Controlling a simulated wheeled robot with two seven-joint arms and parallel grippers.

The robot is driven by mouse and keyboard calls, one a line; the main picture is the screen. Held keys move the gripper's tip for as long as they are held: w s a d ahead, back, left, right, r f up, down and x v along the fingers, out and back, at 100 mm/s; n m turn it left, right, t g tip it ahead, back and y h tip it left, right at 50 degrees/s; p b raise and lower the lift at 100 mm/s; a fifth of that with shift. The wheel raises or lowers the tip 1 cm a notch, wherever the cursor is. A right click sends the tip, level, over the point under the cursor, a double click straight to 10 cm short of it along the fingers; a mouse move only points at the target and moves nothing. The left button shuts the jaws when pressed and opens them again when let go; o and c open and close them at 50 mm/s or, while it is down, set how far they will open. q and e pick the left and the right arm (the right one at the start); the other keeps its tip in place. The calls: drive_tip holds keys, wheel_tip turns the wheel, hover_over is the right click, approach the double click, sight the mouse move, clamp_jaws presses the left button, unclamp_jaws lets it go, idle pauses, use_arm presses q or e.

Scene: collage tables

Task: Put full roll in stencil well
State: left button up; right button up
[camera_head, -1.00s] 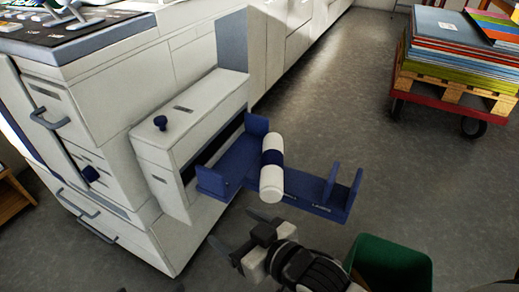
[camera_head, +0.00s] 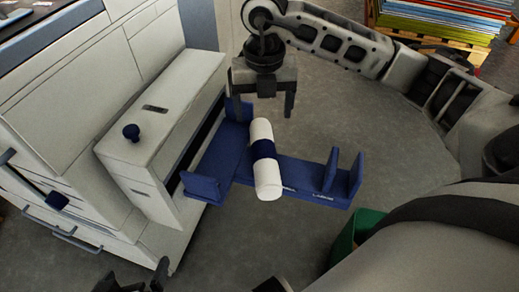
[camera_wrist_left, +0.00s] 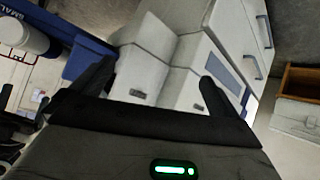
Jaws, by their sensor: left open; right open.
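The white roll with a dark blue band (camera_head: 266,178) lies across the blue tray (camera_head: 222,160) on the machine's side; it also shows in the left wrist view (camera_wrist_left: 28,36). The tray has upright blue plates at its right end and small labels; I cannot tell which part is the stencil well. My right gripper (camera_head: 264,108) is open, pointing down at the far end of the roll, with one finger on each side in the picture. I cannot tell whether it touches the roll. My left gripper (camera_head: 135,278) is open and empty at the bottom left, in front of the machine.
The white machine (camera_head: 150,95) with a dark knob (camera_head: 131,132) fills the left. A green bin (camera_head: 352,235) stands low at the right, partly hidden by my arm. A pallet of coloured sheets (camera_head: 440,25) is at the back right. Grey floor is open beyond the tray.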

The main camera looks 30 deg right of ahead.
sight(263, 148)
wheel_tip(263, 148, down, 10)
drive_tip(key=shift+s+r+b, duration=0.1)
drive_tip(key=shift+r+b, duration=0.05)
drive_tip(key=shift+b, duration=0.95)
drive_tip(key=shift+f, duration=0.35)
wheel_tip(263, 148, down, 4)
drive_tip(key=shift+d+f+b, duration=0.1)
drive_tip(key=shift+f+b, duration=0.1)
drive_tip(key=shift+b, duration=0.65)
drive_tip(key=shift+f, duration=0.35)
drive_tip(key=c, duration=1.2)
use_arm(q)
drive_tip(key=r+t, duration=0.1)
drive_tip(key=d+r+t+h, duration=0.1)
drive_tip(key=shift+w+d+r, duration=0.1)
drive_tip(key=shift+d+r, duration=0.1)
drive_tip(key=shift+r, duration=0.15)
use_arm(e)
drive_tip(key=shift+r, duration=0.1)
drive_tip(key=shift+c, duration=0.4)
use_arm(q)
drive_tip(key=shift+f, duration=0.1)
use_arm(e)
drive_tip(key=shift+r, duration=0.1)
